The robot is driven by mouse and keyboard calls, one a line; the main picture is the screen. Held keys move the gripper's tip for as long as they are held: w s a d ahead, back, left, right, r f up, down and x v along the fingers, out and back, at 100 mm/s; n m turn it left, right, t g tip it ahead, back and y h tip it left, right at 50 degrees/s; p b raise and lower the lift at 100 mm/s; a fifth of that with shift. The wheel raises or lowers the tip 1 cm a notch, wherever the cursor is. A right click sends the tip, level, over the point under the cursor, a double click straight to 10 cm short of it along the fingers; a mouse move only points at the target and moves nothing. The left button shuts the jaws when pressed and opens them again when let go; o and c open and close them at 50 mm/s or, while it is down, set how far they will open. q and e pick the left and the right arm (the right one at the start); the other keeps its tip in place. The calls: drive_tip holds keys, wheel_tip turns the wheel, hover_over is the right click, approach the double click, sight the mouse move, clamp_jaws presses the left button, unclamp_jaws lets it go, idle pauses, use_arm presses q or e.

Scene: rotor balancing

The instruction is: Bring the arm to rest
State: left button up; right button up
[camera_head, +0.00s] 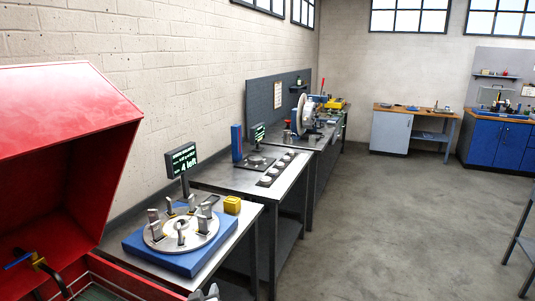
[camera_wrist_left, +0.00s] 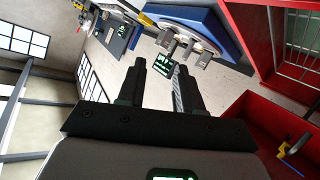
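My left gripper (camera_wrist_left: 162,75) shows in the left wrist view with its two dark fingers apart and nothing between them. In the head view only a small grey part of it (camera_head: 205,293) shows at the bottom edge, in front of the near bench. The rest of the left arm is hidden there. A round metal rotor plate (camera_head: 167,240) with several upright metal pieces sits on a blue base (camera_head: 188,263) on the near bench, beyond the gripper and apart from it. My right gripper is in neither view.
A red open-fronted cabinet (camera_head: 65,110) stands close at the left. A small display (camera_head: 181,160) reading "4 left" and a yellow block (camera_head: 232,205) stand on the near bench. More benches (camera_head: 250,180) run along the wall.

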use_arm(q)
drive_tip(key=s+d+f+m+g+h, duration=0.25)
drive_tip(key=s+f+g, duration=0.35)
drive_tip(key=s+f, duration=1)
drive_tip(key=s+f+g+h+b, duration=0.1)
drive_tip(key=s+f+g, duration=0.2)
drive_tip(key=s, duration=0.6)
drive_tip(key=s+d+f+g+h, duration=0.1)
drive_tip(key=s+f+g, duration=0.3)
drive_tip(key=s+f, duration=0.3)
drive_tip(key=s, duration=0.2)
drive_tip(key=shift+s+d+f+h+b, duration=0.2)
drive_tip(key=shift+s+h+b, duration=0.15)
drive_tip(key=shift+s, duration=0.05)
drive_tip(key=shift+s, duration=0.1)
